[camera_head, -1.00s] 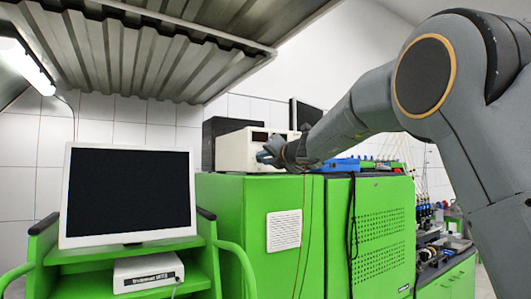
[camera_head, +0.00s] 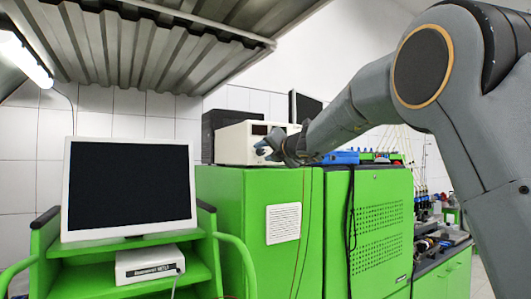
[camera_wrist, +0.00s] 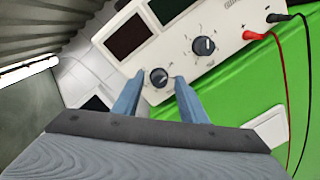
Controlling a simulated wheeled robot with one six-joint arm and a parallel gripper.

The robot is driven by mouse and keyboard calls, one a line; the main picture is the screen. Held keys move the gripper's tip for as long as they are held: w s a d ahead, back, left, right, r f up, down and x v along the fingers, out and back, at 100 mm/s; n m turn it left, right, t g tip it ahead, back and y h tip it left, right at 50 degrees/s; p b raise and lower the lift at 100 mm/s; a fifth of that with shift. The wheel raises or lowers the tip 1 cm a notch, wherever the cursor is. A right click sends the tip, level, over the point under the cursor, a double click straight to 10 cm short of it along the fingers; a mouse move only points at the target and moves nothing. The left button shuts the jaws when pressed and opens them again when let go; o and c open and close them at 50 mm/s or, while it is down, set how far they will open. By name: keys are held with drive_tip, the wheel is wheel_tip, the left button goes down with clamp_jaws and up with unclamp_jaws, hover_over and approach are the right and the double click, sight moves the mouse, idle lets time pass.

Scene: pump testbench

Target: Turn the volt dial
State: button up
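The white power supply (camera_head: 235,143) stands on top of the green cabinet. In the wrist view its front panel (camera_wrist: 181,60) is tilted, with two dark displays and two black dials. The lower-left dial (camera_wrist: 159,78) lies between the fingertips of my gripper (camera_wrist: 158,75), near their ends. The fingers are apart, with a small gap visible on each side of that dial. The other dial (camera_wrist: 203,46) lies up and right, clear of the fingers. I cannot read which dial is volt. In the head view my gripper (camera_head: 267,148) is at the panel and hides its lower right part.
Red and black plugs (camera_wrist: 252,36) with hanging cables stand at the panel's right. The green cabinet (camera_head: 245,215) is below. A monitor (camera_head: 128,185) stands at the left, and a corrugated metal canopy (camera_head: 160,50) hangs above.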

drive_tip(key=b+v, duration=0.3)
drive_tip(key=v, duration=0.4)
drive_tip(key=shift+s+d, duration=0.2)
drive_tip(key=shift+s, duration=0.15)
idle(0.4)
drive_tip(key=s+d+f+n+g+h+b, duration=0.15)
drive_tip(key=s+f+n, duration=0.35)
drive_tip(key=f, duration=0.6)
drive_tip(key=s+d+f+n+g+h, duration=0.1)
drive_tip(key=s+d+f+n+g, duration=0.2)
drive_tip(key=f+n, duration=0.6)
drive_tip(key=s+d+f+n+g+h, duration=0.2)
drive_tip(key=s+f+n+g, duration=0.15)
drive_tip(key=f, duration=0.95)
drive_tip(key=s+d+f+n+g+h, duration=0.1)
drive_tip(key=s+d+f+n+g, duration=0.1)
drive_tip(key=s+d+f+n, duration=0.2)
drive_tip(key=s+d+f+n+g+h+b, duration=0.1)
drive_tip(key=s+d+f+n, duration=0.3)
drive_tip(key=s+f+n, duration=0.6)
drive_tip(key=s+d+f+n+g+h+b, duration=0.1)
drive_tip(key=s+d+f+n+g+h, duration=0.1)
drive_tip(key=s+d+f+n, duration=0.2)
drive_tip(key=s+f+n, duration=0.3)
drive_tip(key=s+f, duration=0.3)
drive_tip(key=s, duration=0.2)
drive_tip(key=shift+s+d+g, duration=0.3)
drive_tip(key=shift+d, duration=0.1)
